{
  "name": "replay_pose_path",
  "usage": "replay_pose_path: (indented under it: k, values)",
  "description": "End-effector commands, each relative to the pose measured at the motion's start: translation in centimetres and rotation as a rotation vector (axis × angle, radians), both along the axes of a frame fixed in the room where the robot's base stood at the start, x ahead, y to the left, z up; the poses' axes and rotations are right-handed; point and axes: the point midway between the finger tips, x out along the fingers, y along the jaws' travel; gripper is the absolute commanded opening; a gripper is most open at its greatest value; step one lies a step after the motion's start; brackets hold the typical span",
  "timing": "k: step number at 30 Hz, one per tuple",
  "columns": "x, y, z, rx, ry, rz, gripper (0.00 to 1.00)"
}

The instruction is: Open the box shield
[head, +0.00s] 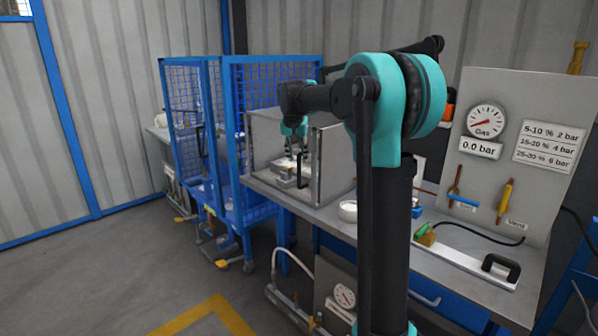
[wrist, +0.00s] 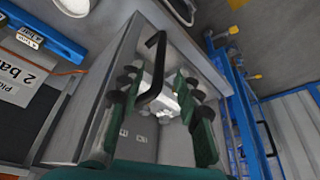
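The box (head: 335,165) is a grey metal case on the workbench. Its front looks see-through or open; I cannot tell which, and the shield pane itself is hard to make out. A black bar handle (head: 300,170) stands upright at the front, and pale metal parts show behind it. In the wrist view the handle (wrist: 152,75) shows large and slanted, in front of the box wall (wrist: 95,95). My gripper (head: 296,150) is at the box front, close to the handle. Its green fingers (wrist: 158,105) are apart, with the handle in view between them; contact is not visible.
A blue mesh cage (head: 275,90) stands left of the box. A white roll (head: 348,211) lies on the bench to the right. Further right are a gauge panel (head: 485,120) and a black-handled plate (head: 470,258). Open floor (head: 130,270) lies in front at the left.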

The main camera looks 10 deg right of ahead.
Motion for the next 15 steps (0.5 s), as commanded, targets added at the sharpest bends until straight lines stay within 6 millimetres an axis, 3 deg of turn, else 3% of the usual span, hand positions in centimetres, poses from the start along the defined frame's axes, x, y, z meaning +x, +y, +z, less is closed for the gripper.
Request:
replay_pose_path:
  k: [7,15]
  values:
    - [1.7,-0.6,-4.4,0.001,0.0,-0.002,0.34]
    - [2.7,-1.0,-6.9,0.0,0.0,-0.001,0.34]
